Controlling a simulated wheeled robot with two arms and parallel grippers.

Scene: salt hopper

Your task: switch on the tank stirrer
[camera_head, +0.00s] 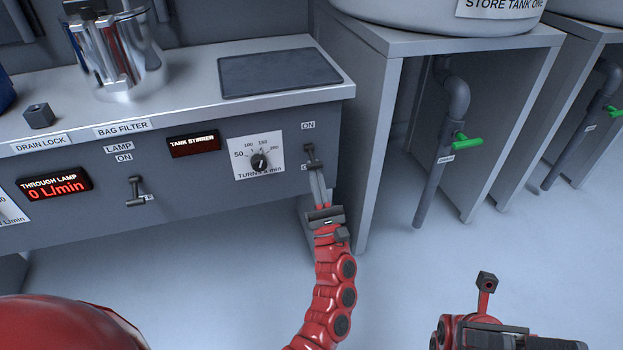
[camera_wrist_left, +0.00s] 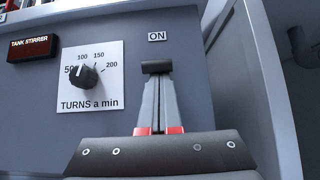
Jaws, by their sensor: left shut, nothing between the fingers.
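The tank stirrer panel has a dark, blank red display (camera_head: 193,143) and a speed dial (camera_head: 259,162) marked in turns a minute. Right of the dial is a switch with a dark crossbar handle (camera_wrist_left: 157,67), below the ON label (camera_wrist_left: 157,36). The lower label is mostly hidden by my fingers, and I cannot tell which way the lever is set. My left gripper (camera_head: 315,172) is shut and empty, its tips at or just below the handle; contact is unclear. Part of my right arm shows at the bottom right, its fingers not distinguishable.
A steel vessel (camera_head: 117,55) and dark mat (camera_head: 279,72) are on the counter. Green valve handles (camera_head: 467,142) are under the tank stand at right. The floor between is clear.

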